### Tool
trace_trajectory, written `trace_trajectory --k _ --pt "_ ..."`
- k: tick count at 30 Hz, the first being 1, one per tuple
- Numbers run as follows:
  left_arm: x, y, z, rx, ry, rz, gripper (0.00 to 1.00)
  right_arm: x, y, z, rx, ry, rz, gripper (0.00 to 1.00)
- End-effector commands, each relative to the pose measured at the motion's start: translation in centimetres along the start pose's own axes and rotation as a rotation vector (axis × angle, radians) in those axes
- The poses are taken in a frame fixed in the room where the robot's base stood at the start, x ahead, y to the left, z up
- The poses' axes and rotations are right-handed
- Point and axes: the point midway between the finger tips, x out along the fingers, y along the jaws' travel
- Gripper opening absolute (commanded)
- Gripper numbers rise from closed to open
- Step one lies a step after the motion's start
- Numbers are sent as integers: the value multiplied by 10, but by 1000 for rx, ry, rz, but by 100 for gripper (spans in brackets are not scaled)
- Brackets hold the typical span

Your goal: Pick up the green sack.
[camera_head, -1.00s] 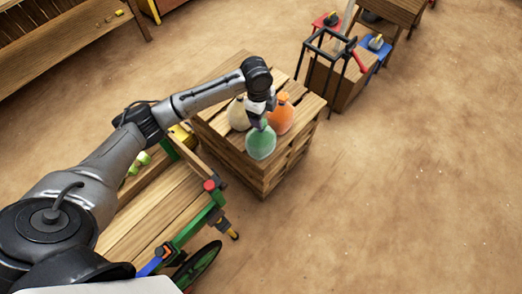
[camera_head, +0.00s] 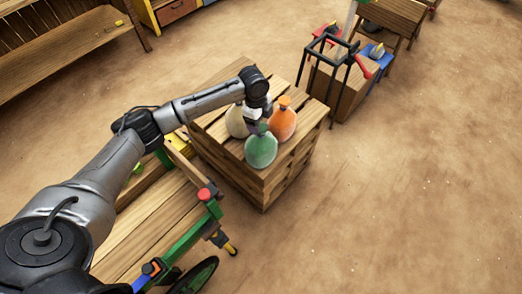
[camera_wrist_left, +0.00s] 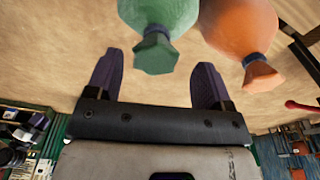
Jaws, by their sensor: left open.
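The green sack (camera_head: 261,152) is a rounded bag with a narrow tied neck, standing at the near side of a slatted wooden crate stack (camera_head: 240,176). My left gripper (camera_head: 257,127) is right at its neck, partly hiding its top. In the left wrist view the green sack (camera_wrist_left: 172,14) points its neck toward the gap between the two dark fingers of my left gripper (camera_wrist_left: 154,80). The fingers are spread apart, with visible space on both sides of the neck. My right gripper is in neither view.
An orange sack (camera_head: 283,124) stands close beside the green one, and a cream sack (camera_head: 236,122) stands behind my gripper. A wooden cart with a green frame (camera_head: 188,229) is at the near left. A black-framed stand (camera_head: 340,80) is beyond. Open ground lies right.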

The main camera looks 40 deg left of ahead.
Motion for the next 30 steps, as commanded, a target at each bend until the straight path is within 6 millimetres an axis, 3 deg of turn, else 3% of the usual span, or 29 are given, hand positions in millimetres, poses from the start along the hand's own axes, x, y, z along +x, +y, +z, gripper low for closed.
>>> trace_trajectory --k 7,18,25,30 --pt "11 1 0 0 0 1 74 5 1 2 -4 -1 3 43" --pt "53 5 -2 0 0 -1 74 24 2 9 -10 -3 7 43" --pt "54 5 -2 0 0 -1 74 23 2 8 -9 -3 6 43" --pt "54 5 -2 0 0 -1 59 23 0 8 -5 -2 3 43"
